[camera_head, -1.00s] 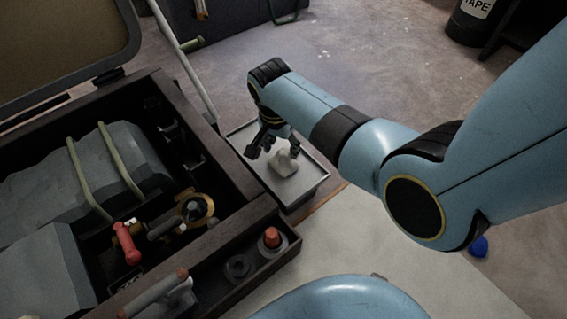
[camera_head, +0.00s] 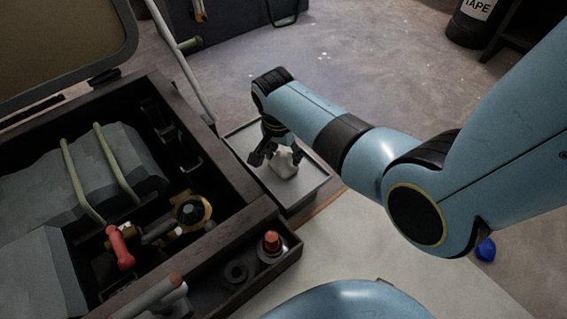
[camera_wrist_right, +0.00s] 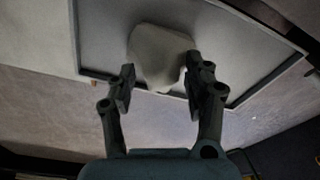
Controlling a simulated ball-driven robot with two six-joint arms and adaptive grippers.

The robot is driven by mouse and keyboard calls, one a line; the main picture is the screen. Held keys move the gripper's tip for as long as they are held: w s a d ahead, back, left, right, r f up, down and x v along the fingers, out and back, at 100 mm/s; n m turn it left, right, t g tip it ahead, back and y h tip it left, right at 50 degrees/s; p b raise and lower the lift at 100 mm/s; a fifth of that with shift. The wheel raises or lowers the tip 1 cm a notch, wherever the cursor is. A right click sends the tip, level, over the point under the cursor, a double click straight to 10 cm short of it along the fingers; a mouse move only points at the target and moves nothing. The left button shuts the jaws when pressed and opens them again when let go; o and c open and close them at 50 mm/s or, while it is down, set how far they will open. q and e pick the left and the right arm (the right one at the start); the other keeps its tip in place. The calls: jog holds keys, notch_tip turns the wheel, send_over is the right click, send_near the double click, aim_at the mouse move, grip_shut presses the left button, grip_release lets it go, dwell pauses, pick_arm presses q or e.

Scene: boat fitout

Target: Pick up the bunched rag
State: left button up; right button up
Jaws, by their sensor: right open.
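The bunched rag (camera_head: 285,162) is a pale crumpled lump on a grey tray (camera_head: 309,179) with a dark rim, right of the large open case. My right gripper (camera_head: 270,158) is low over the tray, at the rag's left side in the head view. In the right wrist view the rag (camera_wrist_right: 160,58) lies just beyond and between the tips of my open right gripper (camera_wrist_right: 160,85). A gap shows on the left; the right finger is very near the rag, and I cannot tell if it touches. My left gripper is not in view.
The open case (camera_head: 225,232) holds grey blocks, a red-handled tool (camera_head: 120,247) and a brass round fitting (camera_head: 192,211). A side compartment holds an orange-capped item (camera_head: 271,243). A pale pole (camera_head: 183,62) stands behind the tray. Floor beyond is mostly clear.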

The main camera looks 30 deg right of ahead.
grip_shut()
dwell(0.3)
